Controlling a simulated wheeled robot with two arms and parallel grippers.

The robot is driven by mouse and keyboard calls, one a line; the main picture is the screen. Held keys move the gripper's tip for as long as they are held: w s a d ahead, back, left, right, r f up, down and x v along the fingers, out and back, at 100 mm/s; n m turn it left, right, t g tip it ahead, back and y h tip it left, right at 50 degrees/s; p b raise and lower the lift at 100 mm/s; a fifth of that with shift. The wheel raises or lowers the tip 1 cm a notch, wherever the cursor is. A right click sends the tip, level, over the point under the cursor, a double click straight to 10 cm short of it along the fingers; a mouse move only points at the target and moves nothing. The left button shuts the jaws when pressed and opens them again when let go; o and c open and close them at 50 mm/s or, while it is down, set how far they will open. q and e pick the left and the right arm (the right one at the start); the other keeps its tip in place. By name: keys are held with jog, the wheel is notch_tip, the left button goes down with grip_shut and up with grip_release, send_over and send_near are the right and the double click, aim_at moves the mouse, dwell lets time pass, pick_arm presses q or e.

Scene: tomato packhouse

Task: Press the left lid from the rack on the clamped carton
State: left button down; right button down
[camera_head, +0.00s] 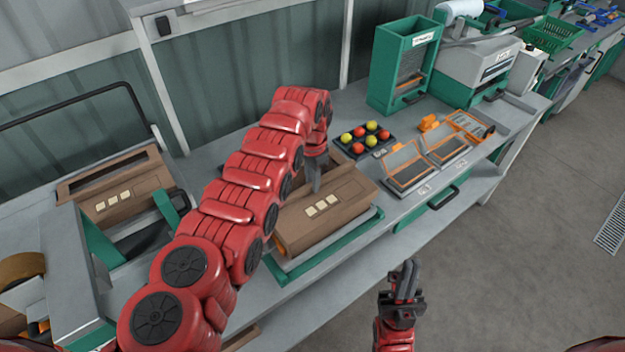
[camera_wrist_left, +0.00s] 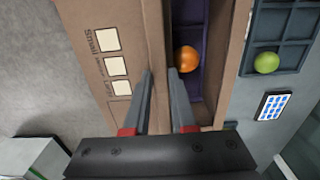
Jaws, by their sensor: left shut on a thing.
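A brown lid (camera_head: 324,206) with three pale label squares and a long window lies over the clamped carton on the bench; it also shows in the left wrist view (camera_wrist_left: 95,30). My left gripper (camera_head: 314,188) points down at it, shut on the lid's edge beside the window, one finger on each side (camera_wrist_left: 160,75). An orange tomato (camera_wrist_left: 186,59) on a purple liner shows through the opening. I cannot tell whether the lid is fully seated. A similar brown lid (camera_head: 115,208) lies at the left. My right gripper (camera_head: 404,280) is empty in front of the bench; its finger gap is unclear.
Right of the carton is a dark tray (camera_head: 349,153) with red and yellow tomatoes, then orange-edged panels (camera_head: 411,178). A green machine (camera_head: 385,80) stands behind. A green frame (camera_head: 98,245) is at the left. The floor at right is clear.

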pick_arm(q)
jog(key=shift+f+b, duration=0.4)
jog(key=shift+f, duration=0.1)
dwell(0.7)
jog(key=c, duration=0.7)
grip_release()
jog(key=shift+c, duration=1.4)
jog(key=shift+r+p, duration=0.95)
jog(key=shift+r, duration=0.65)
notch_tip(320, 180, up, 2)
jog(key=shift+r+p, duration=0.1)
jog(key=shift+p, duration=0.2)
jog(key=shift+r, duration=1.35)
